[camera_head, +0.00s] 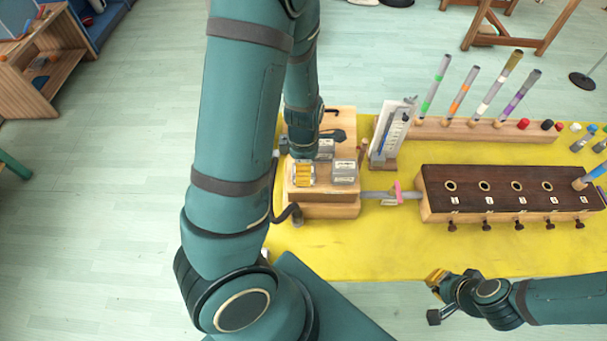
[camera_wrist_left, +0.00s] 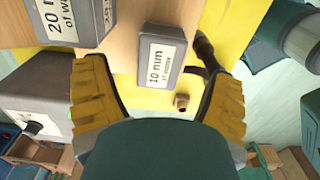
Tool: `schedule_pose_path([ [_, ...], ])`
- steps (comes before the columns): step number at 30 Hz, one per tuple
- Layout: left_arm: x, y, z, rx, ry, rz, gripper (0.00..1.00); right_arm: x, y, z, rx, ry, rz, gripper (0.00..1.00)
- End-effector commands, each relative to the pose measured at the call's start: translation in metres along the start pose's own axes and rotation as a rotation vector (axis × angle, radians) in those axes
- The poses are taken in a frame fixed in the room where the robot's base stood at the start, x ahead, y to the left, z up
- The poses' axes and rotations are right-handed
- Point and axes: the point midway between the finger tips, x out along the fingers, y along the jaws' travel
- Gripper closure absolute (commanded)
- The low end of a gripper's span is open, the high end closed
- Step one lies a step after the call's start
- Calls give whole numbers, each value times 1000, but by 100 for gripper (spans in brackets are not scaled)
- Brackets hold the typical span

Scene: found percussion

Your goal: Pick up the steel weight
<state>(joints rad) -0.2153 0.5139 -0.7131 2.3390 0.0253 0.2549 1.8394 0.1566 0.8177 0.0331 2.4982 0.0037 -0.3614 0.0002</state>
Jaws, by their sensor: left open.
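A grey block labelled "10 mm" (camera_wrist_left: 162,58), which looks like a steel weight, lies in the left wrist view ahead of my left gripper (camera_wrist_left: 155,95). The two yellow ribbed fingers stand apart, one to each side of its near end, with nothing between them. A larger grey block labelled "20 mm" (camera_wrist_left: 70,18) is at upper left. In the head view my left gripper (camera_head: 303,174) is over the wooden stand and partly hidden. My right gripper (camera_head: 434,296) is open and empty before the table's front edge.
The wooden stand (camera_head: 325,208) is at the left end of the yellow table (camera_head: 360,255). A dark-topped box with holes (camera_head: 460,185) stands to its right. A rack of coloured tubes (camera_head: 460,128) and a small upright card (camera_head: 390,130) are behind. The table's front strip is bare.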

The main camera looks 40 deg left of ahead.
Motion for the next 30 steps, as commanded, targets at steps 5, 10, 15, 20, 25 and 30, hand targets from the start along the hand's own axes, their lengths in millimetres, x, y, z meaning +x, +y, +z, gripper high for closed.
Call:
schedule_pose_path([
  [5, 31, 0, -2, -2, 2, -3, 16, 12, 4, 1, 0, 0, 2, 100],
  [10, 44, 0, -1, -1, 1, -1, 16, 15, 5, 2, 0, 0, 3, 100],
  [15, 45, 0, 0, -1, 0, 0, 16, 15, 5, 1, 0, 0, 3, 100],
  [20, 45, 0, 0, -1, 0, 0, 41, 15, 5, 2, 0, 0, 3, 100],
  [25, 45, 0, 0, -1, 0, 0, 96, 15, 5, 2, 0, 0, 3, 100],
  [30, 44, 0, 0, -1, 0, 0, 96, 15, 5, 2, 0, 0, 3, 100],
])
